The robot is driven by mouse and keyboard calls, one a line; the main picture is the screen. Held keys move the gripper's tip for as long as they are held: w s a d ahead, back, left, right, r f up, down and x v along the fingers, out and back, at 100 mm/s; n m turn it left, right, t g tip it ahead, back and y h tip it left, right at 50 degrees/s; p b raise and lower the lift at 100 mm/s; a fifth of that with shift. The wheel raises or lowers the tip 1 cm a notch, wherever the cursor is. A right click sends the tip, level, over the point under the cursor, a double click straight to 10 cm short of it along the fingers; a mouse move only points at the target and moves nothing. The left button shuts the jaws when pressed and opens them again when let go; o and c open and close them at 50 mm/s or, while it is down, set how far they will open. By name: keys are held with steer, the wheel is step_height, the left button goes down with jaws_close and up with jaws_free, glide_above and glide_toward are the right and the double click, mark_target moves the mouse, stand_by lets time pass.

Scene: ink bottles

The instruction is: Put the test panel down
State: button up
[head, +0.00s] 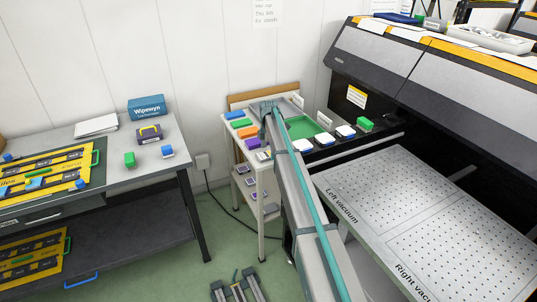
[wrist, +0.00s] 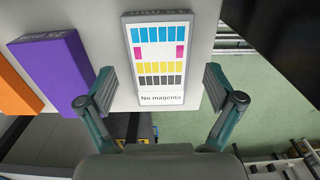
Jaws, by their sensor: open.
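The test panel (wrist: 160,60) is a pale flat panel with rows of cyan, magenta, yellow and black patches and the label "No magenta". It lies on the white top of a small cart (wrist: 205,20), its near end at the cart's edge. In the head view the panel (head: 263,155) is a small pale patch beside my arm. My gripper (wrist: 157,88) is open in the wrist view, one finger on each side of the panel's near end, with gaps visible on both sides. In the head view my arm hides much of the cart top, and the fingers are not clear.
A purple box (wrist: 55,72) lies close left of my left finger, with an orange box (wrist: 14,85) beyond it. A green tray (head: 301,127) and several white-and-blue items stand right of my arm. The printer bed (head: 420,200) is bare. A workbench (head: 110,150) stands left.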

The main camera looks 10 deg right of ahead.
steer(key=shift+f, duration=0.2)
steer(key=c, duration=1.3)
steer(key=shift+c, duration=0.2)
steer(key=shift+r, duration=0.1)
